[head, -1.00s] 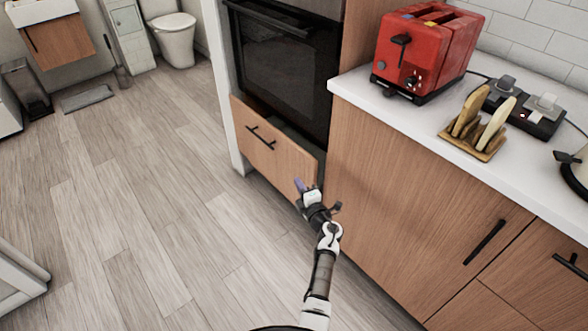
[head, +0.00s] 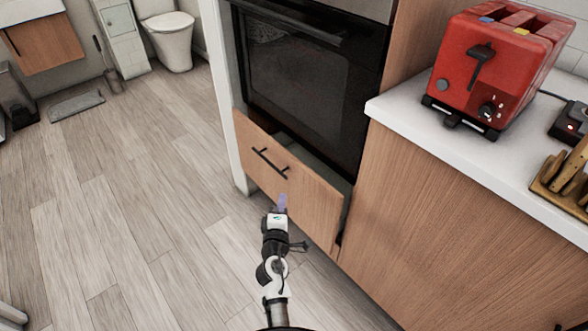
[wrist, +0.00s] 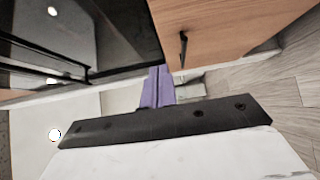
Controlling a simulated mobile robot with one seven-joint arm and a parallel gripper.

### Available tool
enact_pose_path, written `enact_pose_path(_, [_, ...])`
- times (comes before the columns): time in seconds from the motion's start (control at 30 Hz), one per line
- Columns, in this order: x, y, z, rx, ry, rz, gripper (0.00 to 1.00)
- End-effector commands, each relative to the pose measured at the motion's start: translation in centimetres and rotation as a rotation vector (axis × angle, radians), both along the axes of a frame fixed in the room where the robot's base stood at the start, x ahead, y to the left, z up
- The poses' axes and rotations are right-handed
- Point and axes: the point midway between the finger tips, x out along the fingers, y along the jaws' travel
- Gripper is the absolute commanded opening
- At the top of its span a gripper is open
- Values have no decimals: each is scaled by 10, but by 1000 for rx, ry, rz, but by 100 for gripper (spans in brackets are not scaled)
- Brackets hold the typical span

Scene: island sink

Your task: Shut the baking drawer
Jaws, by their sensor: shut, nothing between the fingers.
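The baking drawer (head: 290,185) is the wooden-front drawer under the black oven (head: 307,85). It stands partly open, with a strip of its inside showing behind the top edge of the front. Its black bar handle (head: 270,163) is on the front, left of the middle. My gripper (head: 281,201) is in front of the drawer, below and right of the handle. Its purple fingers are together and empty. The wrist view shows the fingers (wrist: 158,88), with a wooden front and black handle (wrist: 183,48) beyond them. I cannot tell whether the fingertips touch the drawer.
A wooden cabinet (head: 450,215) with a white counter stands right of the drawer. A red toaster (head: 495,65) is on the counter. The wooden-plank floor (head: 150,220) is clear to the left. A toilet (head: 173,40) stands far back.

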Motion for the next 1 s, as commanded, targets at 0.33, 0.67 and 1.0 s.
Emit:
enact_pose_path(0.33, [62, -10, 3, 1, -3, 0, 0])
enact_pose_path(0.67, [107, -35, 3, 2, -1, -1, 0])
enact_pose_path(1.0, [116, -47, 1, 1, -1, 1, 0])
